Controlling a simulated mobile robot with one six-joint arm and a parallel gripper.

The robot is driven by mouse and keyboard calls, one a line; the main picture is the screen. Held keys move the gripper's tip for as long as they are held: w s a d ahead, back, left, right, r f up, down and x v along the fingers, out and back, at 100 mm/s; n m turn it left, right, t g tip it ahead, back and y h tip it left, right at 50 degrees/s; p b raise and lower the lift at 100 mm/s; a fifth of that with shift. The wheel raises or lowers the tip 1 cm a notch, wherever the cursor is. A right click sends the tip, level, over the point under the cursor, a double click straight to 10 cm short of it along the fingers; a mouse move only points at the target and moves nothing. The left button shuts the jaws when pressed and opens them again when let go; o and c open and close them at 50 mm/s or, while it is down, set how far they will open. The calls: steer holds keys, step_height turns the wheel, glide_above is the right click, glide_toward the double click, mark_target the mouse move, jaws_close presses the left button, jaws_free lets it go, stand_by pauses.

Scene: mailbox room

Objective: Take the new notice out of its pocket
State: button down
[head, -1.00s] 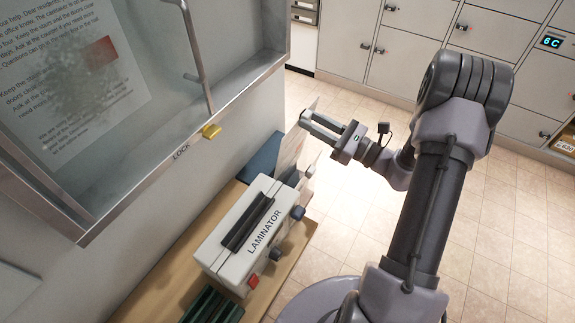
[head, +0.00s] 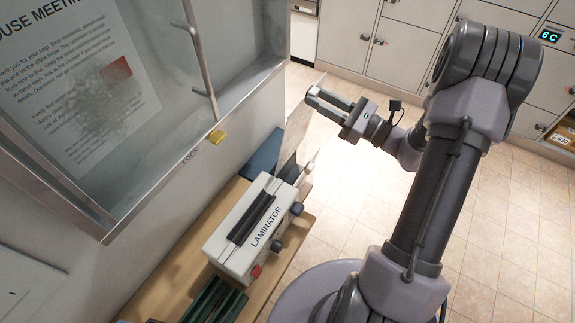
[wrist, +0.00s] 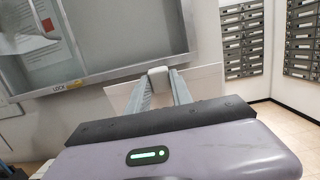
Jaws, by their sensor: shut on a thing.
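My gripper (head: 314,97) is shut on the top edge of a thin pale sheet, which I take to be the new notice (wrist: 204,84). In the wrist view the sheet spreads to both sides of my fingers and looks partly see-through; its print cannot be read. In the head view it stands nearly edge-on beyond the laminator (head: 255,228), above the back end of the shelf.
A glass-fronted notice case (head: 190,110) hangs on the left wall, with a stained notice (head: 75,85) inside and a yellow key or tab (head: 217,137) at LOCK. A wooden shelf (head: 180,265) runs below. Lockers (head: 400,45) line the back. Open tiled floor lies right.

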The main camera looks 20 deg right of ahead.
steer(key=r+b+v, duration=0.1)
steer(key=b+v, duration=0.1)
steer(key=v, duration=0.8)
steer(key=shift+r, duration=0.4)
stand_by(0.4)
steer(key=shift+s, duration=0.1)
